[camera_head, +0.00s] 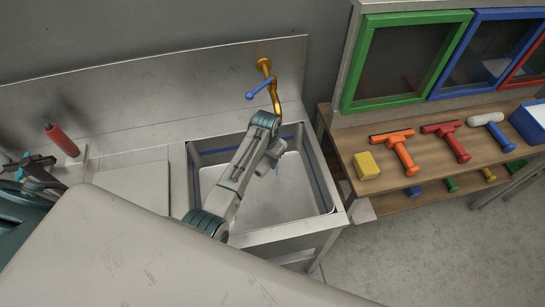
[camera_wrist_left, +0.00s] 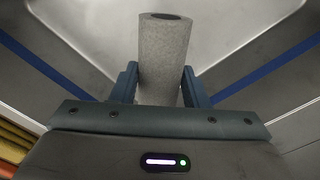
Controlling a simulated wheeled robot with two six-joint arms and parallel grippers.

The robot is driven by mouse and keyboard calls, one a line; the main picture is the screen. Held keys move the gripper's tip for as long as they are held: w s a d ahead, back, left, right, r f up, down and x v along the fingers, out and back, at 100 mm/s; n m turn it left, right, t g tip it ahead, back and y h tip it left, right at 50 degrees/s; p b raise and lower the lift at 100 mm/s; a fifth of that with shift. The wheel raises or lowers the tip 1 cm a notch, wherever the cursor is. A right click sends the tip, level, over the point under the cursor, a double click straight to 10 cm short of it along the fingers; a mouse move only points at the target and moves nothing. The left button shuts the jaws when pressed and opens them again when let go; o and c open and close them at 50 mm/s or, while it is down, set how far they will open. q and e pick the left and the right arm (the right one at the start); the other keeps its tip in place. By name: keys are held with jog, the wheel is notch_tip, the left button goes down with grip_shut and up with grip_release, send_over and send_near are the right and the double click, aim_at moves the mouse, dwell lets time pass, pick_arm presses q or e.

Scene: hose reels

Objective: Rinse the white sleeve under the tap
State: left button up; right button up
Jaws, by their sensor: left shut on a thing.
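My left gripper (camera_head: 274,153) is inside the steel sink (camera_head: 312,205), below the brass tap (camera_head: 273,88) on the back wall. The tap has a blue lever (camera_head: 258,89), and no water stream can be made out. In the left wrist view, my left gripper (camera_wrist_left: 160,88) is shut on a pale grey-white sleeve (camera_wrist_left: 163,55), a cylinder with a dark hole at its end. The sleeve stands out between the two fingers over the basin floor. My right gripper is not clearly in view.
A wooden bench (camera_head: 383,148) at right holds a yellow sponge (camera_head: 367,165), an orange squeegee (camera_head: 398,147), a red squeegee (camera_head: 449,138) and a white-headed, blue-handled tool (camera_head: 489,120). A red cylinder (camera_head: 61,139) stands on the left counter. The sink walls surround my gripper.

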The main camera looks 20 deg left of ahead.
pick_arm(q)
jog(key=shift+w+d, duration=0.2)
jog(key=shift+d, duration=0.1)
jog(key=s+d+r, duration=0.3)
jog(key=s+d, duration=0.2)
jog(key=s, duration=0.3)
jog(key=shift+s+d, duration=0.15)
jog(key=shift+d, duration=0.15)
dwell(0.4)
jog(key=shift+r, duration=0.15)
dwell(1.1)
